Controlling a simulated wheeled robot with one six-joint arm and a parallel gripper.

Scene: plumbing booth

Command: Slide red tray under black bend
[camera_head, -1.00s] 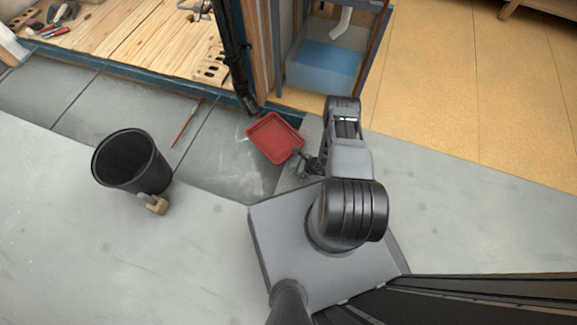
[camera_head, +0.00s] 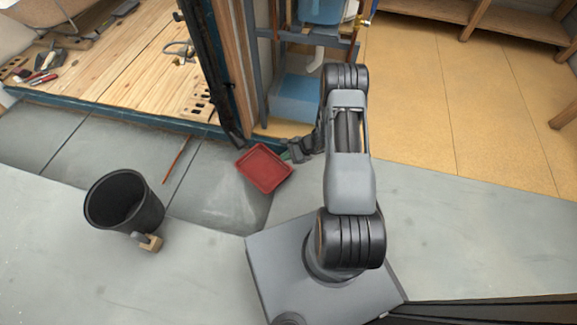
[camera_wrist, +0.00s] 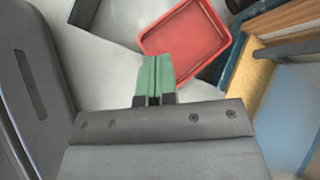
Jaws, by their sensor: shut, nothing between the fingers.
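The red tray (camera_head: 264,168) is shallow and lies flat on the grey floor, just in front of the lower end of the black pipe. The black bend (camera_head: 236,139) is at the foot of that pipe, close behind the tray's far left edge. My gripper (camera_head: 287,155) is at the tray's right side, low down. In the wrist view, its green fingertips (camera_wrist: 154,80) are shut together and empty, and overlap the near edge of the tray (camera_wrist: 186,42). I cannot tell whether they touch it.
A black bucket (camera_head: 124,205) stands on the floor at left, with a wooden-looking block (camera_head: 149,242) beside it. A thin reddish rod (camera_head: 176,160) lies between bucket and tray. A blue-edged wooden platform (camera_head: 110,70) and a blue box (camera_head: 306,100) are behind.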

